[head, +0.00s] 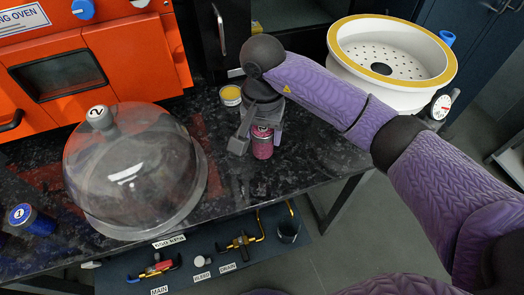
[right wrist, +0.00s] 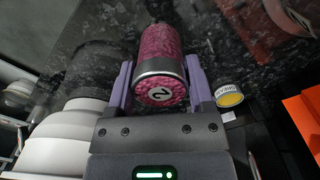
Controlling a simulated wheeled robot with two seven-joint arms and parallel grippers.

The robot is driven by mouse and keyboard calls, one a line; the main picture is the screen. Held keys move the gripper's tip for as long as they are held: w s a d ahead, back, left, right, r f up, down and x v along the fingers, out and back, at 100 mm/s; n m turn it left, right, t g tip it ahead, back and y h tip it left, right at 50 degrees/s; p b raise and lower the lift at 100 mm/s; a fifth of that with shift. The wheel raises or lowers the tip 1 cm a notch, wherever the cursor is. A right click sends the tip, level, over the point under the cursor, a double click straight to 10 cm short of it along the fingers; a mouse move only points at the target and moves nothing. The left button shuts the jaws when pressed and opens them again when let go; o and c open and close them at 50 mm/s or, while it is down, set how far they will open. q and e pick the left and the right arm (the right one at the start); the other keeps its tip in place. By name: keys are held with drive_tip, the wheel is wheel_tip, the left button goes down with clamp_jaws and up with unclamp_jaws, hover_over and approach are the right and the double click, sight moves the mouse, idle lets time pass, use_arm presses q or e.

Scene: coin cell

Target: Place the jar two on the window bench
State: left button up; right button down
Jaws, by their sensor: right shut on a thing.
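Jar two (head: 263,147) is a small pink-magenta cylinder with a grey metal band and a white label marked 2. My right gripper (head: 256,131) is shut on it over the dark speckled bench top (head: 310,165). In the right wrist view the jar (right wrist: 160,60) sits between the two purple fingers (right wrist: 160,88), its numbered end facing the camera. I cannot tell whether the jar touches the bench top. No sign shows which bench is the window bench. My left gripper is not in view.
A clear dome (head: 130,170) covers the bench's left part. A blue jar (head: 32,219) stands at the far left. A yellow-topped tin (head: 230,96) is behind the gripper, and a white perforated bowl (head: 385,88) at right. An orange oven (head: 80,60) stands behind.

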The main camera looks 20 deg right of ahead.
sight(262, 129)
wheel_tip(262, 129, down, 5)
drive_tip(key=shift+r+b, duration=0.2)
drive_tip(key=shift+b, duration=0.45)
drive_tip(key=shift+f, duration=0.15)
unclamp_jaws()
drive_tip(key=shift+r, duration=0.3)
wheel_tip(262, 129, up, 7)
drive_tip(key=shift+f+p, duration=0.15)
drive_tip(key=shift+p, duration=1.05)
drive_tip(key=shift+r, duration=0.3)
